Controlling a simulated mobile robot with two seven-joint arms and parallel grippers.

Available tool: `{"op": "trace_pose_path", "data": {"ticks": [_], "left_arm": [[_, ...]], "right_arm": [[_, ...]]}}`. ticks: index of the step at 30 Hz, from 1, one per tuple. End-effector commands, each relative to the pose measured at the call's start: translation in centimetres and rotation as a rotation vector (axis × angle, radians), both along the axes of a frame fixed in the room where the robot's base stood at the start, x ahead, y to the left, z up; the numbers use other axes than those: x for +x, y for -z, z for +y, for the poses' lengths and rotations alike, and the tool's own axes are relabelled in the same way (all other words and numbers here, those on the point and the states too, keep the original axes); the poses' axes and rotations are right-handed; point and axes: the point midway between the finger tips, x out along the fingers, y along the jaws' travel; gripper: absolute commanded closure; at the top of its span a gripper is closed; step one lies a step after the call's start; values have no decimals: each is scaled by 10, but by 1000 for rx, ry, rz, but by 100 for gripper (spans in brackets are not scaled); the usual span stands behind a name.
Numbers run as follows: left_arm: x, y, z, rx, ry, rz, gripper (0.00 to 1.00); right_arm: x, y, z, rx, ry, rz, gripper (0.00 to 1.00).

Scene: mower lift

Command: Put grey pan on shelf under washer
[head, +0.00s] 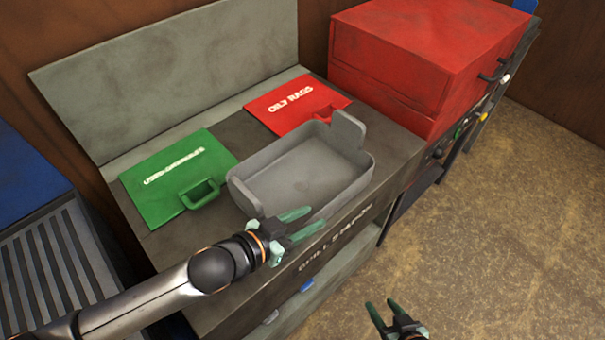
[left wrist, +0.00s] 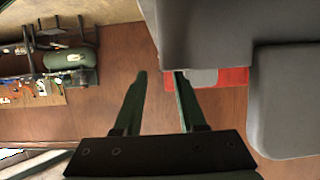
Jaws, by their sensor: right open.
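The grey pan (head: 305,168) sits upright on the dark top of the spill station. It has a raised tab at its back right and another at its front left. My left gripper (head: 312,219) is open, beside the pan's near side and apparently not gripping it. In the left wrist view, its two fingers (left wrist: 158,72) stand apart with nothing held, and grey pan surfaces (left wrist: 290,95) fill the right side. My right gripper (head: 382,312) is open and empty over the floor at the bottom. A red cabinet (head: 410,60), perhaps the washer, stands right of the station; its lower shelf is mostly hidden.
A green lid (head: 165,170) and a red "OILY RAGS" lid (head: 290,100) lie on the station behind the pan. A grey slatted unit (head: 60,265) stands at the left. The brown floor (head: 500,220) at the right is clear.

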Motion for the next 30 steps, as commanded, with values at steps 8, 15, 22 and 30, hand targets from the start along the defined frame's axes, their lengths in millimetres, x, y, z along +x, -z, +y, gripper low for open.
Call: {"op": "trace_pose_path", "data": {"ticks": [8, 15, 22, 30], "left_arm": [[18, 9, -18, 0, 0, -1, 60], [41, 10, -36, -1, 0, -4, 60], [55, 20, -50, 1, -1, -1, 60], [56, 21, -51, 0, 0, 0, 61]], "right_arm": [[0, 0, 0, 0, 0, -1, 50], [0, -4, 0, 0, 0, -1, 50], [0, -3, 0, 0, 0, -1, 50], [0, -3, 0, 0, 0, -1, 50]]}}
